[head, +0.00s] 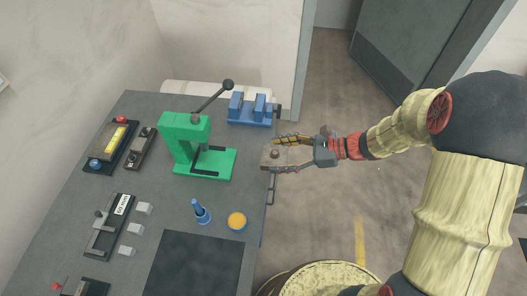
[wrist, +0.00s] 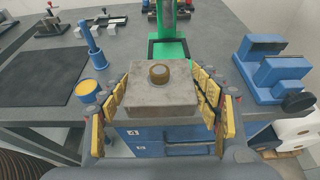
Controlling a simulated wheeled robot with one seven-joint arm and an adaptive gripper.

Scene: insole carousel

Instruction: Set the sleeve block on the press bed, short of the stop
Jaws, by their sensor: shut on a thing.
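The sleeve block (wrist: 160,97) is a grey-brown block with a round brass-coloured sleeve on its top. My gripper (wrist: 163,112) is shut on it, with yellow-padded fingers on both sides. In the head view the block (head: 267,158) is at the right edge of the table, and my gripper (head: 279,155) reaches it from the right. The press (head: 188,140) is green with a raised lever and stands to the left of the block. Its bed (head: 222,163) has dark strips on it and looks empty. The stop cannot be clearly told apart.
A blue vise (head: 250,110) stands behind the press. A dark mat (head: 195,265) lies at the table's front. Fixtures and small grey blocks (head: 136,228) line the left.

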